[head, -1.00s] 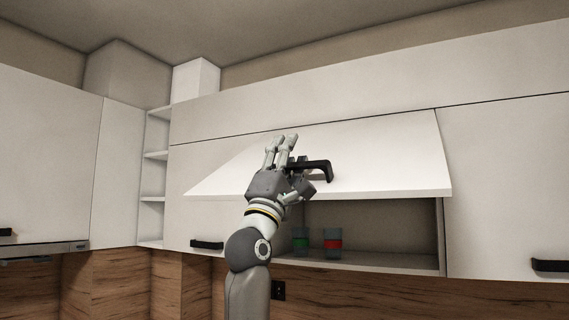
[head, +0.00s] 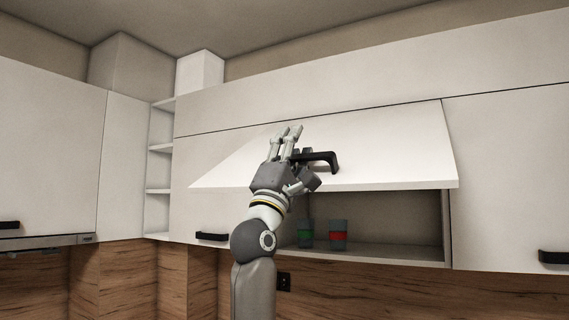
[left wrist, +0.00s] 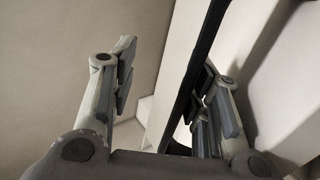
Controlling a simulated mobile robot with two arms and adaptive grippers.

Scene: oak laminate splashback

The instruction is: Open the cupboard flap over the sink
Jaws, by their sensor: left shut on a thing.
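The white cupboard flap (head: 390,145) is hinged along its top edge and stands partly open, its lower edge tilted out. Its black handle (head: 324,158) is near the lower edge. My left gripper (head: 294,152) reaches up from below and is shut on the handle at its left part. In the left wrist view the dark handle bar (left wrist: 196,72) runs between the fingers of the gripper (left wrist: 168,80), close to the right finger. The left wrist view shows the handle only in part. My right gripper is in neither view.
Inside the open cupboard stand a green-banded cup (head: 306,234) and a red-banded cup (head: 338,236). A closed cupboard (head: 510,180) adjoins on the right. Open corner shelves (head: 159,188) are at the left. A wall socket (head: 284,281) is on the wooden splashback.

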